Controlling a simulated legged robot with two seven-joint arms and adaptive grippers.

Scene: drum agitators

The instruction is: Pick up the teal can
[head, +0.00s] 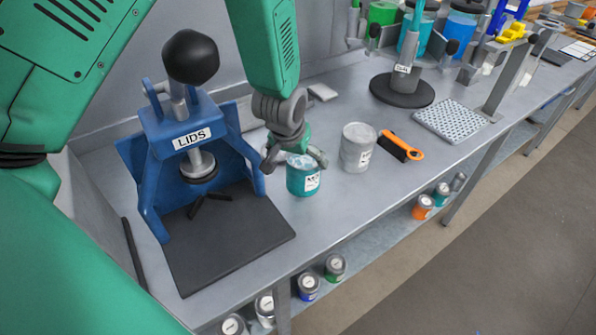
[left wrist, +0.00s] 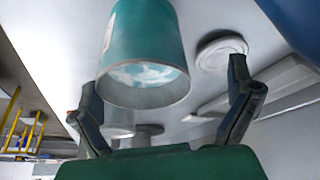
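The teal can (head: 302,181) stands upright on the grey bench, just right of the blue lid press. It has a white label and an open top with pale blue and white contents. It also shows in the left wrist view (left wrist: 145,50), upside down in that picture. My left gripper (head: 294,157) is at the can's top, with its fingers spread to either side. In the left wrist view a clear gap shows between the can and the right-hand finger; whether the left-hand finger touches it I cannot tell. My right gripper is not in view.
The blue press marked LIDS (head: 191,134) stands close on the left. A grey can (head: 357,148) and an orange-handled brush (head: 401,146) are to the right. A white round lid (left wrist: 221,51) lies near the can. The bench's front edge is close.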

